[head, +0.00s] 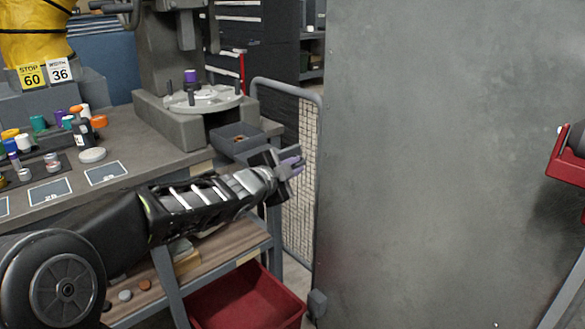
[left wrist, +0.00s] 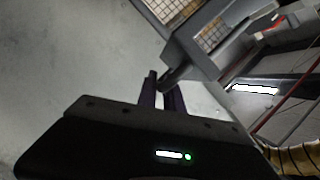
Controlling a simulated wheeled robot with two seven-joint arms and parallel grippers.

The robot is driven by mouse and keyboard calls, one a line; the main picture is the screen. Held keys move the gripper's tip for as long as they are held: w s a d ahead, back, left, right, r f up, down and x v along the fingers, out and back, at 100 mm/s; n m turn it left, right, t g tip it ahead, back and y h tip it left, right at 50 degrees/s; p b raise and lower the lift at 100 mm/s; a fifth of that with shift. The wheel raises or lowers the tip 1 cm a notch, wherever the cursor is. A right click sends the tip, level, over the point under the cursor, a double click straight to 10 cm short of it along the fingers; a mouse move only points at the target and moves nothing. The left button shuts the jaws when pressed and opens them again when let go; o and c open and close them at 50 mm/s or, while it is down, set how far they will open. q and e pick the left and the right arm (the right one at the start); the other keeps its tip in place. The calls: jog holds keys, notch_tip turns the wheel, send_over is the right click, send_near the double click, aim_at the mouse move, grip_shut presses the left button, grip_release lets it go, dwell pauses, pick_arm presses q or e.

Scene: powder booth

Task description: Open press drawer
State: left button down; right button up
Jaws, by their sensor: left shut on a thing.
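The press (head: 172,60) stands at the back of the bench, with a round plate on its grey base. A small grey drawer (head: 236,140) with an open top and dark inside sticks out at the bench edge below the press. My left gripper (head: 291,163), with purple fingers, is just right of and in front of the drawer. In the left wrist view its fingers (left wrist: 162,92) are shut on a grey part at the end of a grey box-like body (left wrist: 190,46), which seems to be the drawer and its handle. The grip itself is partly hidden in the head view. My right gripper is not in view.
A large grey panel (head: 440,150) fills the right side. A mesh guard (head: 300,185) stands behind my left gripper. A red bin (head: 245,300) sits below the bench. Bottles and lids (head: 75,128) crowd the bench's left. A red holder (head: 568,165) is at the far right.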

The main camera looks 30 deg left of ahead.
pick_arm(q)
jog(key=shift+f, duration=0.1)
jog(key=c, duration=1.8)
grip_release()
jog(key=shift+o, duration=0.2)
jog(key=shift+s, duration=0.1)
jog(key=shift+s+r, duration=0.25)
jog(key=shift+s, duration=0.05)
jog(key=p+v, duration=0.2)
jog(key=v, duration=0.5)
jog(key=shift+f, duration=0.2)
